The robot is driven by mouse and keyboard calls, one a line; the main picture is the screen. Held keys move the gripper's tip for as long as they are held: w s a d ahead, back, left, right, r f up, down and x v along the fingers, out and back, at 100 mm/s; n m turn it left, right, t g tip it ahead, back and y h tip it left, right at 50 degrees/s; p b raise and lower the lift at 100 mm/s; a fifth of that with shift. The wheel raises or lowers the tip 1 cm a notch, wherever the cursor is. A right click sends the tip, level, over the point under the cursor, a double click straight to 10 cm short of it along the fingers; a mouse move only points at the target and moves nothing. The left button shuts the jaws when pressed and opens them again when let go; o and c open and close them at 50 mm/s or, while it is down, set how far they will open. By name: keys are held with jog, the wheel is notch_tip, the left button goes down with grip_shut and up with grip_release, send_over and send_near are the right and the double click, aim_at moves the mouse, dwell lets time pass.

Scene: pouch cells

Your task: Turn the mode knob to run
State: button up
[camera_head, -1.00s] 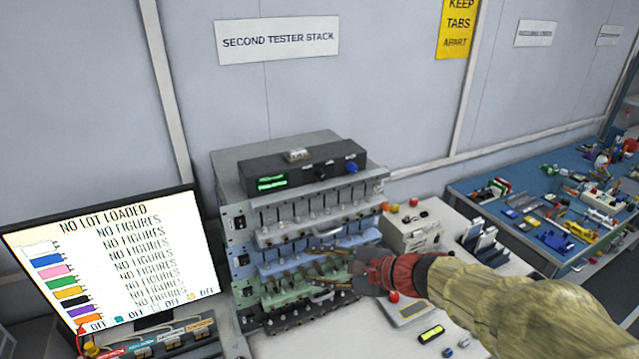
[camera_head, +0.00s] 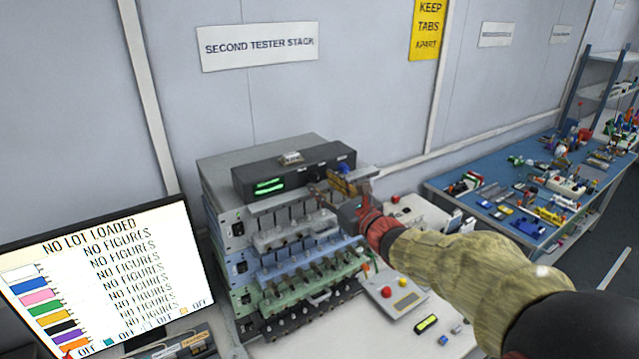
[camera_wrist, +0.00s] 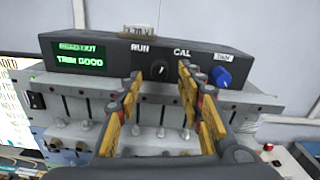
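The mode knob (camera_wrist: 159,70) is a small black dial on the front of a black box (camera_wrist: 100,50), between the printed words RUN and CAL. Its pale pointer mark is too small to read surely. My gripper (camera_wrist: 160,88) is open and empty, with its yellow-padded fingers spread to either side of the knob in the wrist view and apart from it. In the head view my gripper (camera_head: 330,185) is in front of the right part of the box (camera_head: 265,172), where it hides the mode knob.
A blue TRIM knob (camera_wrist: 222,77) sits right of the right finger. The green readout (camera_wrist: 80,56) says TRIM GOOD. Tester drawers with levers (camera_head: 290,235) are stacked under the box. A monitor (camera_head: 110,275) stands at left, and a panel with a red button (camera_head: 388,292) at right.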

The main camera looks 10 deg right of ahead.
aim_at(315, 178)
jog(key=shift+x, duration=1.25)
jog(key=shift+c, duration=1)
jog(key=c, duration=0.7)
grip_shut()
